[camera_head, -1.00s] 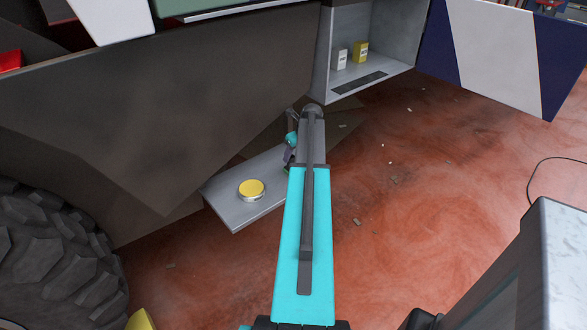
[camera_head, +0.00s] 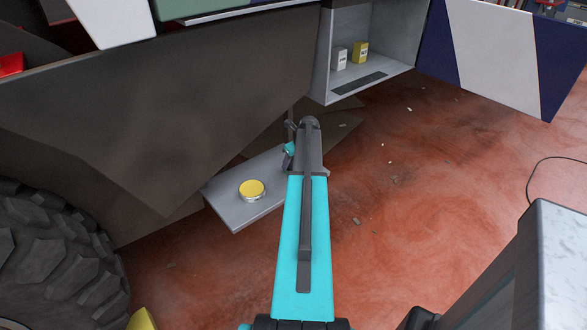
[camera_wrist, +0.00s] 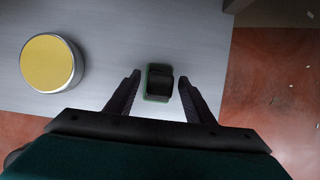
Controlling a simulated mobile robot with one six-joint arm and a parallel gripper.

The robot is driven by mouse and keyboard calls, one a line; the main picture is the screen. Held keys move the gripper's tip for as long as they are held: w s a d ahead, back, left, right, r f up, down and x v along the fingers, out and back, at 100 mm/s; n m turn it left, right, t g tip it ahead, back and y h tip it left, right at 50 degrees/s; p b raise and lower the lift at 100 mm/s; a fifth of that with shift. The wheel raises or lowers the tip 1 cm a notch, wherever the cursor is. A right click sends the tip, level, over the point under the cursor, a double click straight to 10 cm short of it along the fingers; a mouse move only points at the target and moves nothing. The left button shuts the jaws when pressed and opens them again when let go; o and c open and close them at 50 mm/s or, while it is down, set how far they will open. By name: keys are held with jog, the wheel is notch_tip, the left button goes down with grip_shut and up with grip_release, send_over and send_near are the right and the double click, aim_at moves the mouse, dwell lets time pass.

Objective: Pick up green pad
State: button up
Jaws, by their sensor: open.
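The green pad (camera_wrist: 158,83) shows in the wrist view as a small dark block with a green edge, lying on a grey metal step (camera_wrist: 110,25). My gripper (camera_wrist: 157,80) is open, with one finger on each side of the pad. I cannot tell its height above the step, and no grip on the pad shows. In the head view the same step (camera_head: 232,213) juts out below the truck, and my arm hides the pad and most of the gripper.
A round yellow-topped tin (camera_wrist: 51,63) stands on the step left of the gripper; it also shows in the head view (camera_head: 251,190). An open compartment (camera_head: 395,60) holds a white box (camera_head: 340,58) and a yellow box (camera_head: 360,52). A large tyre (camera_head: 50,250) is at left.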

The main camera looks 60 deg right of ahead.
dwell(0.4)
grip_shut()
jog(key=shift+r, duration=0.2)
jog(key=shift+r+b, duration=0.3)
jog(key=shift+r, duration=1.15)
jog(key=s+d+r+b, duration=0.1)
jog(key=s, duration=0.7)
jog(key=s+d+b, duration=0.1)
jog(key=s+d, duration=0.1)
jog(key=s, duration=0.5)
jog(key=shift+s+d+r, duration=0.25)
jog(key=shift+s+r, duration=0.1)
jog(key=shift+r, duration=0.05)
